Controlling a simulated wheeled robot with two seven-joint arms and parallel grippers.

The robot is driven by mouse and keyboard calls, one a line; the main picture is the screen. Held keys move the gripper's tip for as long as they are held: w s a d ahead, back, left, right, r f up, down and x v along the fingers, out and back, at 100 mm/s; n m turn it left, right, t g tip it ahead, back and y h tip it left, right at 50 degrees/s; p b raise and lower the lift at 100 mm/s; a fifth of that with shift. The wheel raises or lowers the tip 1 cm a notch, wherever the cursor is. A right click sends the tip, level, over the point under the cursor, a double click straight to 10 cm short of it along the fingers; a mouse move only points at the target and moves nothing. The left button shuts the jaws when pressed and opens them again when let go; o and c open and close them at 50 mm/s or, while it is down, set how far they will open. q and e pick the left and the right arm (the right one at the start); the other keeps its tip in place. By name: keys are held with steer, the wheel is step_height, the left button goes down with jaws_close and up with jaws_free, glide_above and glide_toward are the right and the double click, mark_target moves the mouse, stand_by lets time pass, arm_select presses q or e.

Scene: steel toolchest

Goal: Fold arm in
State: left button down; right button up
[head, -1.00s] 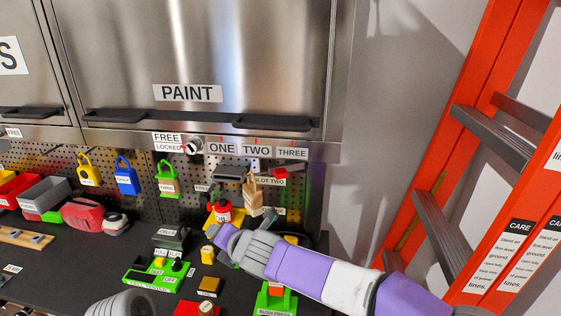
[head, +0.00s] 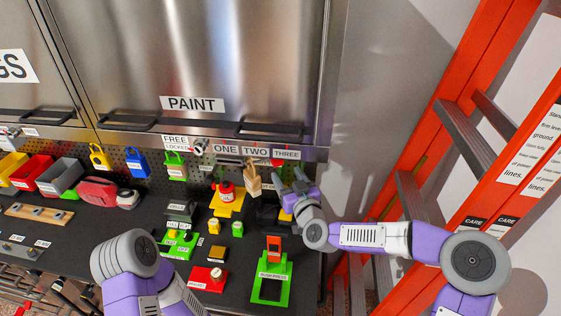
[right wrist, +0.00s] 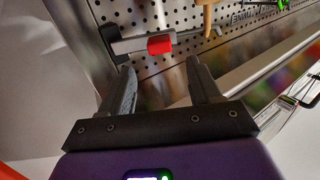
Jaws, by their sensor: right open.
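My right arm shows bent in the head view, with its elbow (head: 474,262) at the right in front of the ladder. Its gripper (head: 288,178) is near the right end of the pegboard. In the right wrist view the gripper (right wrist: 164,88) has its two grey fingers apart with nothing between them. My left arm (head: 140,270) comes in at the lower left, with a rounded grey joint uppermost. Its gripper is out of view.
An orange ladder (head: 425,130) stands close on the right. The dark bench holds a green bush press (head: 284,283), a red block (head: 208,279) and a yellow stand (head: 228,204). A wooden piece (head: 253,180) hangs at the pegboard. Steel PAINT doors (head: 190,60) rise behind.

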mark_target(279, 163)
steer(key=shift+p+x, duration=0.75)
steer(key=shift+x, duration=2.2)
steer(key=shift+c, duration=0.4)
jaws_close()
